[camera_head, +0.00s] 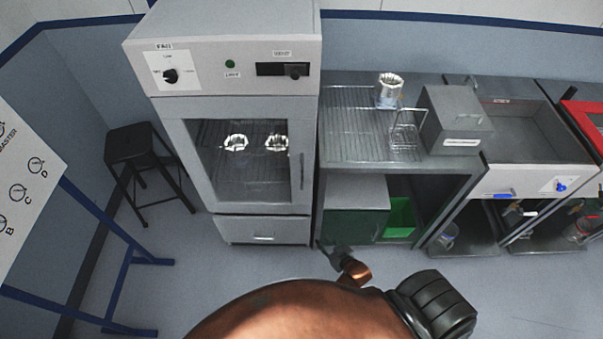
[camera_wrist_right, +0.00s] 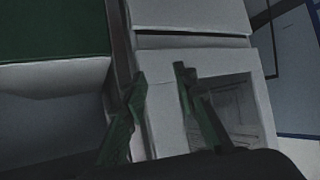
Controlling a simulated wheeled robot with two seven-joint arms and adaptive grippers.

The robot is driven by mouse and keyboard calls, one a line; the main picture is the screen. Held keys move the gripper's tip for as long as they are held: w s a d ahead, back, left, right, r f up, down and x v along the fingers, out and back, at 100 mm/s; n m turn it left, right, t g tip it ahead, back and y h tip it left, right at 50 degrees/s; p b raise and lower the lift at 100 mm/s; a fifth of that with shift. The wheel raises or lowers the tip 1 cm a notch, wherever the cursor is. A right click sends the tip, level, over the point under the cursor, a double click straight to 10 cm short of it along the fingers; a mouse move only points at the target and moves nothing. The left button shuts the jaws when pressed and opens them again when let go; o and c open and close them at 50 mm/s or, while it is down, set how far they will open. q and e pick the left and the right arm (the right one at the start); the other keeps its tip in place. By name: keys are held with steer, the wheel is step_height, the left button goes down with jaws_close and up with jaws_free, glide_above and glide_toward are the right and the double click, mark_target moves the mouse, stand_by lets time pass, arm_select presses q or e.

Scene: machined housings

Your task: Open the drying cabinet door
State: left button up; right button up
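The drying cabinet (camera_head: 221,107) stands at the left in the head view. Its glass-windowed door (camera_head: 205,185) looks closed, and a vertical handle (camera_head: 302,172) runs along the door's right edge. My right gripper (camera_head: 330,252) is low in front of the cabinet's lower right corner, below the handle and apart from it. In the right wrist view its two green fingers (camera_wrist_right: 160,75) are spread with nothing between them. The door's window (camera_wrist_right: 240,105) shows there behind the right finger; the handle is not clear. My left gripper is not in view.
A drawer (camera_head: 263,230) sits below the door. A bench (camera_head: 345,115) with a beaker (camera_head: 390,90), a wire rack (camera_head: 404,135) and a grey box (camera_head: 455,120) adjoins on the right. A black stool (camera_head: 143,160) stands left. The floor in front is clear.

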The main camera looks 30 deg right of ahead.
steer(key=w+r+t, duration=0.2)
steer(key=w+r, duration=0.2)
steer(key=r, duration=0.4)
steer(key=w+r+t, duration=0.2)
steer(key=w+r, duration=0.2)
steer(key=r, duration=0.4)
steer(key=t, duration=0.2)
glide_toward(302, 175)
step_height(302, 175, down, 2)
steer(key=w, duration=0.3)
steer(key=shift+y, duration=0.3)
steer(key=shift+w+d+r+p, duration=0.15)
steer(key=shift+w+p, duration=0.2)
steer(key=shift+w, duration=1.55)
steer(key=shift+w+d+r+p, duration=0.15)
steer(key=shift+w+p, duration=0.15)
steer(key=shift+w, duration=1.6)
steer(key=shift+c, duration=0.5)
jaws_close()
steer(key=shift+a, duration=0.1)
